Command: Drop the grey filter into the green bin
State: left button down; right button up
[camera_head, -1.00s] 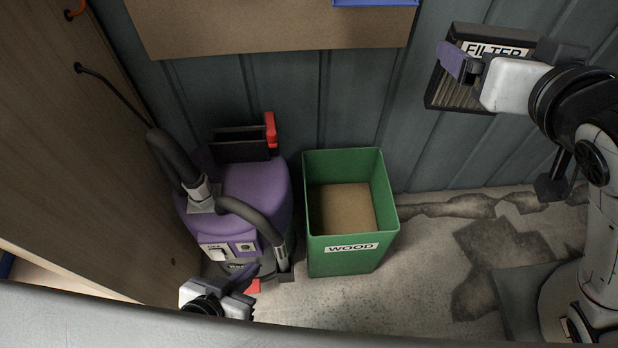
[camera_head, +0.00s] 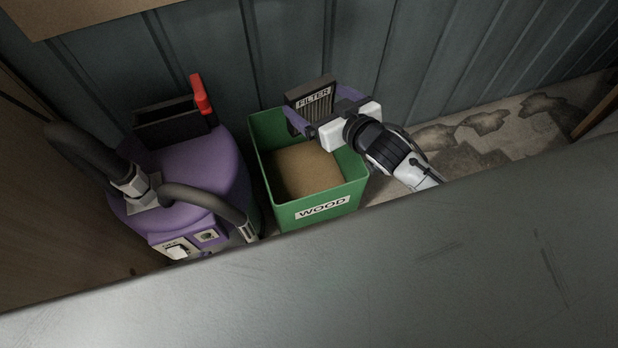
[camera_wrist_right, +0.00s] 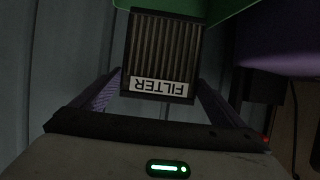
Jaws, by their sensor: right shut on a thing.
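The grey filter (camera_head: 312,103) is a dark-framed pleated block with a white FILTER label. My right gripper (camera_head: 318,113) is shut on it, with the purple fingers on either side. Gripper and filter are over the back right rim of the green bin (camera_head: 322,209) in the head view. In the right wrist view the filter (camera_wrist_right: 163,55) sits between the fingers, label upside down, with a green bin edge (camera_wrist_right: 225,8) beyond it. The bin has a WOOD label and a brown surface inside. My left gripper is out of view.
A purple vacuum (camera_head: 195,180) with dark hoses stands close left of the bin. An open black holder (camera_head: 175,124) with a red handle (camera_head: 201,95) is on its back. A ribbed grey wall (camera_head: 420,60) runs behind. Patchy floor (camera_head: 480,130) lies clear to the right.

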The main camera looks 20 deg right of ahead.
aim_at(310, 120)
jog(key=shift+n+y, duration=0.3)
jog(key=shift+y, duration=0.1)
jog(key=f, duration=0.2)
jog(key=s+f, duration=0.2)
jog(key=f, duration=0.1)
jog(key=shift+a+f+b, duration=0.2)
jog(key=shift+f+b, duration=0.15)
jog(key=shift+b, duration=0.05)
pick_arm(q)
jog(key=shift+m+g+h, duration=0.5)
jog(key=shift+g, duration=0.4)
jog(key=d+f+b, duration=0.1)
jog(key=b, duration=0.1)
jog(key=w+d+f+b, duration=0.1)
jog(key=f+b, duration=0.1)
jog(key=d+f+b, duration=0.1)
jog(key=b, duration=0.2)
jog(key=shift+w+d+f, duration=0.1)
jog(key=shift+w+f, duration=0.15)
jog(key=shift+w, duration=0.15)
pick_arm(e)
notch_tip(310, 120, down, 6)
jog(key=shift+s+r, duration=0.1)
jog(key=o, duration=0.8)
